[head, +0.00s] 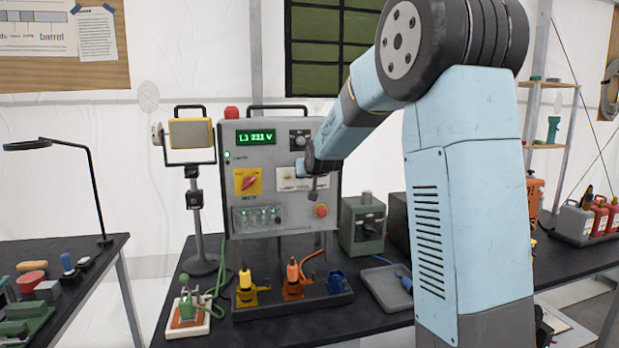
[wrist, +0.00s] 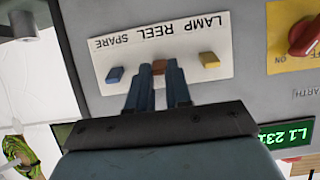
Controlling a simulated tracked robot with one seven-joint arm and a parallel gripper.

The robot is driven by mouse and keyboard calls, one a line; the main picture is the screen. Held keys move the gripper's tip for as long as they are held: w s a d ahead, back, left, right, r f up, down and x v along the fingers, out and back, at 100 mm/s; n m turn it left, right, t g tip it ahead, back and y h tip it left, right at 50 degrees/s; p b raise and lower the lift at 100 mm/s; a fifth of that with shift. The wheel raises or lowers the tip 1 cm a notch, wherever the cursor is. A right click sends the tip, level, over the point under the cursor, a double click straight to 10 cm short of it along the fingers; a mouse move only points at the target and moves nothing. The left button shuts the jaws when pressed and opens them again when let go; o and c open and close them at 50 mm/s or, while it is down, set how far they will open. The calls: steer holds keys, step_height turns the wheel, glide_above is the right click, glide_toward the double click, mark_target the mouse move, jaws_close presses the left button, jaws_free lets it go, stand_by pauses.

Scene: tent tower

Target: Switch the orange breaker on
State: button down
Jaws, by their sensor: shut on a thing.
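The orange breaker (wrist: 159,67) shows in the wrist view as a small toggle in the middle of a white label plate (wrist: 130,50). The plate reads LAMP, REEL and SPARE, upside down in this view. My gripper (wrist: 160,79) is shut on the orange breaker, with a finger on each side of it. The fingertips hide part of the toggle, so I cannot tell its position. A blue breaker (wrist: 115,75) sits to the left and a yellow breaker (wrist: 208,60) to the right. In the head view, my arm largely covers the orange breaker's area on the grey panel (head: 227,170).
A red rotary switch (wrist: 306,36) is close by on the panel. The panel also has a lit green display (head: 256,137) and a red button (head: 321,211). Yellow (head: 246,285), orange (head: 293,278) and blue (head: 336,282) plugs stand below on the dark bench.

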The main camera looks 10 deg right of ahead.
steer(key=shift+w+r, duration=0.15)
steer(key=shift+r, duration=0.1)
stand_by(0.4)
steer(key=c, duration=1)
jaws_free()
steer(key=shift+f, duration=0.1)
steer(key=shift+c, duration=0.2)
steer(key=v, duration=1.3)
steer(key=shift+s+r, duration=0.2)
steer(key=shift+r, duration=0.15)
